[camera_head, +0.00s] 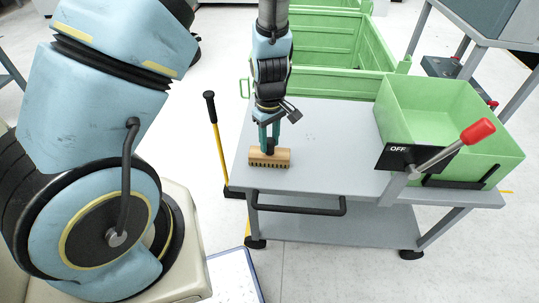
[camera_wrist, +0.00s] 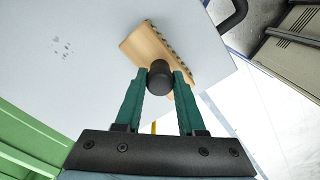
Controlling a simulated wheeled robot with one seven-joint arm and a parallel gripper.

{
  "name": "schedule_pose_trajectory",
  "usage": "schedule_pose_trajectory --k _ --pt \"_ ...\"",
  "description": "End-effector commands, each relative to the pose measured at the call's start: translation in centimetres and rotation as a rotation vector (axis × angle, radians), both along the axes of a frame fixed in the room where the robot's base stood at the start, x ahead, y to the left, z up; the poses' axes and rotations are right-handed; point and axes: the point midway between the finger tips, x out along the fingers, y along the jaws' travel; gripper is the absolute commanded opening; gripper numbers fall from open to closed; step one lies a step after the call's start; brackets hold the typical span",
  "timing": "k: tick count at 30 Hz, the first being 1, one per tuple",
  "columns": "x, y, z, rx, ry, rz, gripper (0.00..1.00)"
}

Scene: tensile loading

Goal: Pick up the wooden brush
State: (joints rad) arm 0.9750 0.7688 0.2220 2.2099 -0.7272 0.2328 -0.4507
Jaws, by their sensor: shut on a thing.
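The wooden brush (camera_head: 270,158) has a tan block with a row of dark bristle holes and a dark round handle (camera_wrist: 160,77). In the head view it is at the left front of the grey cart top, upright with the handle up. My gripper (camera_head: 269,146) points down onto it from above. In the wrist view the two green fingers of my gripper (camera_wrist: 160,84) are closed on either side of the handle. The wooden block (camera_wrist: 158,50) shows beyond the fingertips. I cannot tell whether the brush touches the tabletop or is slightly above it.
The grey cart top (camera_head: 325,150) is mostly clear. A green bin (camera_head: 450,115) stands at its right, beside a lever with a red knob (camera_head: 477,131) and an OFF plate (camera_head: 398,149). Large green crates (camera_head: 330,55) stand behind. A yellow-black handled tool (camera_head: 215,135) stands left of the cart.

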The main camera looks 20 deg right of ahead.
Motion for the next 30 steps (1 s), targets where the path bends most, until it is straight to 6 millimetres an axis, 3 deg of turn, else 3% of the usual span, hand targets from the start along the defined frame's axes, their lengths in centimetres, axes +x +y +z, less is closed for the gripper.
schedule_pose_trajectory --k 1,7,30 --pt "0.0 0.01 0.01 0.0 0.0 0.0 0.22" --pt "0.0 0.01 0.01 0.0 0.0 0.0 0.0" --pt "0.0 0.01 0.01 0.0 0.0 0.0 0.0"
